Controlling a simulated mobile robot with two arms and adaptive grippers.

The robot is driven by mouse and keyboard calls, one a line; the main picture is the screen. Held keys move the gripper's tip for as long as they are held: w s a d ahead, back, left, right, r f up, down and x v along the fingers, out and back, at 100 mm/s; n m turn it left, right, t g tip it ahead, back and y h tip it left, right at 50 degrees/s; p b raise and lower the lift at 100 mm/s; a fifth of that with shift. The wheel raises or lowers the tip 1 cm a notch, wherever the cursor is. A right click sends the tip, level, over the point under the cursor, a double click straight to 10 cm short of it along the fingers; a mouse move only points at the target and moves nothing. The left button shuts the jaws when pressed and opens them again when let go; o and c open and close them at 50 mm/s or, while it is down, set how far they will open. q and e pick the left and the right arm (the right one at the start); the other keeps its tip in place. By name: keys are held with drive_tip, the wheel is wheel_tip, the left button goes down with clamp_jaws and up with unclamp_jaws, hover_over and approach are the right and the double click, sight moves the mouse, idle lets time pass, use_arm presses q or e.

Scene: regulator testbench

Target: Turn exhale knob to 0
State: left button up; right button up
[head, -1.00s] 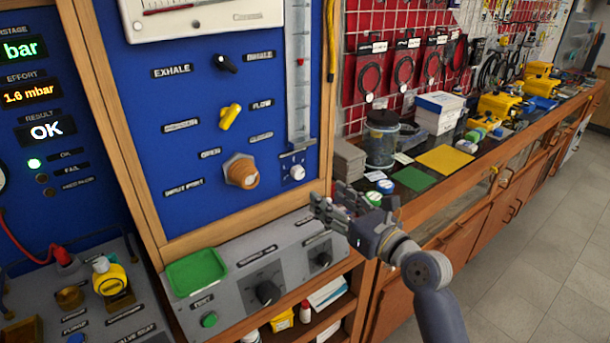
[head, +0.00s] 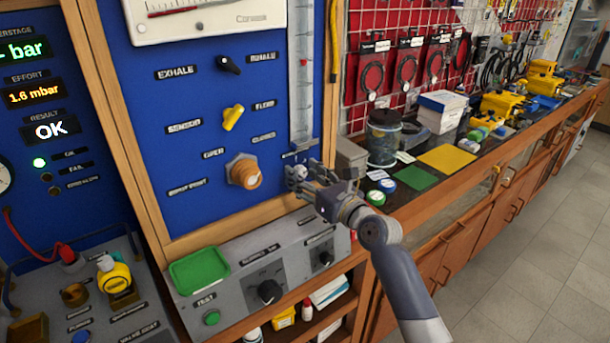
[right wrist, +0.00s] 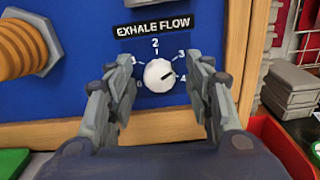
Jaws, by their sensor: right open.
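The exhale flow knob (right wrist: 158,76) is a small white round dial on the blue panel, under the label "EXHALE FLOW" (right wrist: 154,25). Its dark pointer mark aims right and slightly up, near the 4. Marks 2 and 3 are readable; the left marks are partly covered by a finger. In the head view the knob (head: 300,172) shows small among my fingers. My right gripper (head: 298,176) is open in front of the panel. In the right wrist view its fingers (right wrist: 159,82) stand on either side of the knob, with visible gaps. My left gripper is out of view.
A copper-coloured test port (head: 243,172) lies left of the knob. The yellow lever (head: 232,117) and black exhale/inhale switch (head: 229,64) are above left. The wooden frame (right wrist: 150,129) runs below the knob. A grey stack (right wrist: 292,90) and red bin (right wrist: 275,138) are at right.

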drive_tip(key=c, duration=1.1)
drive_tip(key=shift+o, duration=0.2)
